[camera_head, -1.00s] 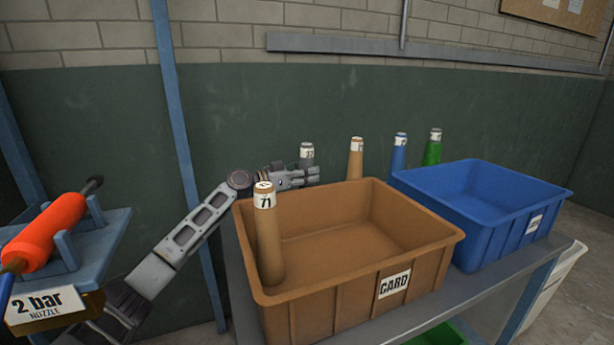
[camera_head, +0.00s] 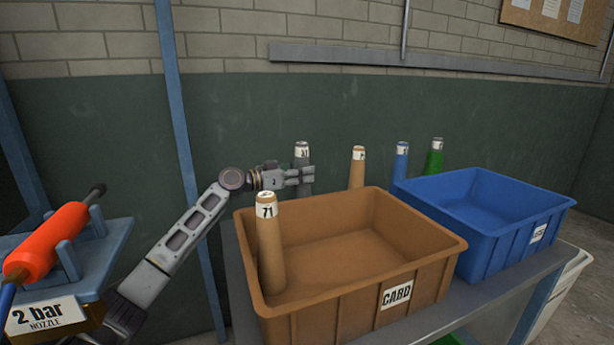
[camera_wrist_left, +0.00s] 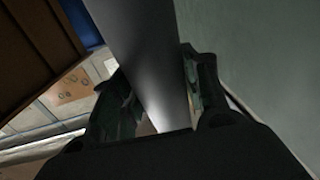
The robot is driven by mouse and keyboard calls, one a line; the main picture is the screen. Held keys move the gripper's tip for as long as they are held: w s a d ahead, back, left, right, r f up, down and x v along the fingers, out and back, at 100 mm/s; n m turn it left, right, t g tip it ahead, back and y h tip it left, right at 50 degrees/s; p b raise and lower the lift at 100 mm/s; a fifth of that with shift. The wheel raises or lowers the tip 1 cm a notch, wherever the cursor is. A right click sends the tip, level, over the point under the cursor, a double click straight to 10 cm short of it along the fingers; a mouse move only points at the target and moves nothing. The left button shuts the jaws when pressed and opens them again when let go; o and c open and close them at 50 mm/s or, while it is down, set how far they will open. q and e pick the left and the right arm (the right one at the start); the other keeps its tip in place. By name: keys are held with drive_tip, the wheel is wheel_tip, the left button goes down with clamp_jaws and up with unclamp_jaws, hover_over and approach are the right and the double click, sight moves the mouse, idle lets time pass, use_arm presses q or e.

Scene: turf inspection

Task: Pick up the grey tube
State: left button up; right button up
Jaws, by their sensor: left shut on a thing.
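The grey tube (camera_head: 302,153) stands behind the brown bin at its back left, with a white label near its top. My left gripper (camera_head: 302,176) reaches in from the left and is shut on the tube. In the left wrist view the grey tube (camera_wrist_left: 145,60) runs between the two fingers (camera_wrist_left: 160,105), which press on its sides. The lower part of the tube is hidden behind the fingers and the bin in the head view. My right gripper is not in view.
The brown CARD bin (camera_head: 395,262) holds a brown tube marked 71 (camera_head: 270,250). A blue bin (camera_head: 500,235) stands to its right. Brown (camera_head: 357,168), blue (camera_head: 400,162) and green (camera_head: 434,158) tubes stand behind the bins. An orange nozzle (camera_head: 45,242) lies at the left.

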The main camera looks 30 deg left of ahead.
use_arm(q)
drive_tip(key=b+v, duration=0.3)
drive_tip(key=v, duration=1.2)
drive_tip(key=shift+s+a, duration=0.15)
drive_tip(key=shift+s, duration=0.1)
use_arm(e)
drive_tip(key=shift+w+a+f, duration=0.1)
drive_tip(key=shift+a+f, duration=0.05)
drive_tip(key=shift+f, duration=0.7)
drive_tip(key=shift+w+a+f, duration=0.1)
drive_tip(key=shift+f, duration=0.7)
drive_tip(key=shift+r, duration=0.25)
